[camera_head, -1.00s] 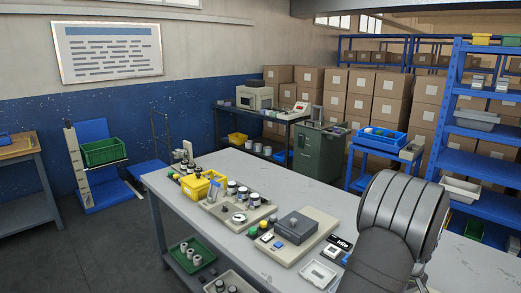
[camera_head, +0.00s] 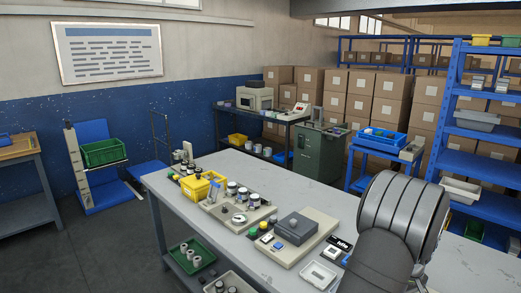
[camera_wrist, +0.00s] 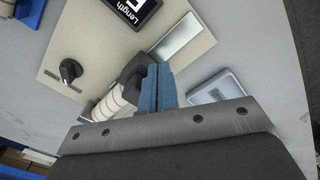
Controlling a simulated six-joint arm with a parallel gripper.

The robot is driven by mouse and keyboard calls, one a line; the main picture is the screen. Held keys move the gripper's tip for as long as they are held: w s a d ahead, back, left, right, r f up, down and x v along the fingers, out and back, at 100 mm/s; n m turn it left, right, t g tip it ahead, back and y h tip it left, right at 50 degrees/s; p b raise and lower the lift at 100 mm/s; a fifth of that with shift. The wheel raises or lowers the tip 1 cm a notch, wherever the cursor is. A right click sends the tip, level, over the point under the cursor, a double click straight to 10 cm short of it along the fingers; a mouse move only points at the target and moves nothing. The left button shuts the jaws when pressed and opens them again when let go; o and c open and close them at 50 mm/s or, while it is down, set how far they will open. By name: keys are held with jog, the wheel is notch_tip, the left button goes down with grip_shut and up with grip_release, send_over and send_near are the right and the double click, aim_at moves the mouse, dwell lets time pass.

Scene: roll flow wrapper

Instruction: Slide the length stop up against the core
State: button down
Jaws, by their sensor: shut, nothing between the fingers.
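In the wrist view my gripper (camera_wrist: 154,86) has its two blue fingers together with nothing between them. A dark rounded block (camera_wrist: 134,68), apparently the length stop, is right beside the fingertips, on the left; I cannot tell whether they touch. A cream ribbed cylinder (camera_wrist: 108,104), apparently the core, lies just below-left of the block, partly hidden by my gripper. Any gap between block and cylinder is hard to judge. A shiny metal strip (camera_wrist: 175,40) runs up-right from the block. In the head view, my gripper is hidden behind my arm.
The beige base plate (camera_wrist: 105,52) carries a black knob (camera_wrist: 70,70) and a dark display reading "Length" (camera_wrist: 128,14). A pale box (camera_wrist: 215,88) lies right of my fingers. In the head view a grey box (camera_head: 296,228) and a white tray (camera_head: 318,275) sit on the bench.

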jog(key=shift+s+a+f, duration=0.2)
jog(key=shift+a+f, duration=0.05)
jog(key=shift+f, duration=0.05)
jog(key=shift+w+d+r, duration=0.15)
jog(key=shift+r, duration=3.9)
jog(key=shift+f, duration=3.2)
jog(key=shift+r, duration=0.1)
notch_tip(320, 180, up, 7)
jog(key=shift+s+a+f, duration=0.15)
jog(key=shift+f, duration=1.45)
jog(key=shift+s+a+f, duration=0.15)
jog(key=shift+f, duration=1.45)
